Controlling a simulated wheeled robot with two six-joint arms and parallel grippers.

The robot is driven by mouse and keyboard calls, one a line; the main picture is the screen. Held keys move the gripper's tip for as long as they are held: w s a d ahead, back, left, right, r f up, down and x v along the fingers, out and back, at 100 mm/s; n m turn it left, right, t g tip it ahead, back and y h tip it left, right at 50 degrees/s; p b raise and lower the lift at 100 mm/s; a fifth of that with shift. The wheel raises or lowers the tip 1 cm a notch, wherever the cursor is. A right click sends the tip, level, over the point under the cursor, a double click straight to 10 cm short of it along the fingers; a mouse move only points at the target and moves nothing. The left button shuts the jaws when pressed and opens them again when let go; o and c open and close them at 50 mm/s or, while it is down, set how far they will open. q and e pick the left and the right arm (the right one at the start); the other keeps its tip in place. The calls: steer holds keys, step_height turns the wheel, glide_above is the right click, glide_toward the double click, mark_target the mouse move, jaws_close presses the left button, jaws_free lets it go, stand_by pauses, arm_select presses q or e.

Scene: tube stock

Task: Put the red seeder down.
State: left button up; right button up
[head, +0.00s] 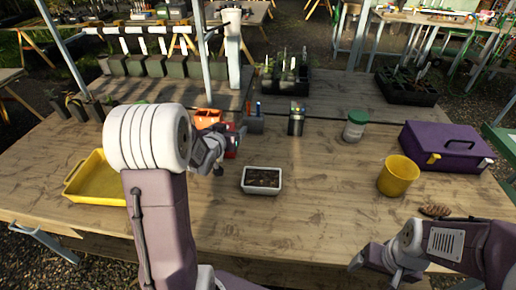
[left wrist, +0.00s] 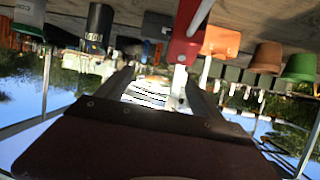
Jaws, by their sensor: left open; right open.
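The red seeder (head: 232,142) is at my left gripper (head: 232,148) in the head view, mostly hidden behind the fingers. In the upside-down left wrist view, its red body (left wrist: 185,45) and pale tip show toward the gap between the left fingers. The left jaws are open, and the seeder appears at or just beyond them; whether they touch it I cannot tell. My right gripper (head: 368,262) is open and empty at the table's front edge, low on the right.
A white tray of soil (head: 262,190) stands in front of the left gripper. An orange pot (head: 207,117) is just behind it. A yellow tray (head: 98,180), yellow pot (head: 398,177), green-lidded jar (head: 355,127) and purple toolbox (head: 447,146) stand around. The table's front middle is clear.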

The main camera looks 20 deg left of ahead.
arm_select(q)
steer(key=shift+n+g+y, duration=0.3)
steer(key=shift+n+y, duration=0.1)
steer(key=a+f, duration=0.1)
steer(key=w+a+f, duration=0.2)
steer(key=a, duration=0.1)
steer(key=shift+f, duration=0.25)
steer(key=shift+w+a+f, duration=0.25)
steer(key=shift+a, duration=0.05)
steer(key=x, duration=0.5)
steer(key=shift+d+f, duration=0.2)
steer(key=shift+d, duration=0.1)
steer(key=shift+s+r, duration=0.1)
steer(key=shift+s, duration=0.1)
steer(key=shift+c, duration=1.2)
jaws_close()
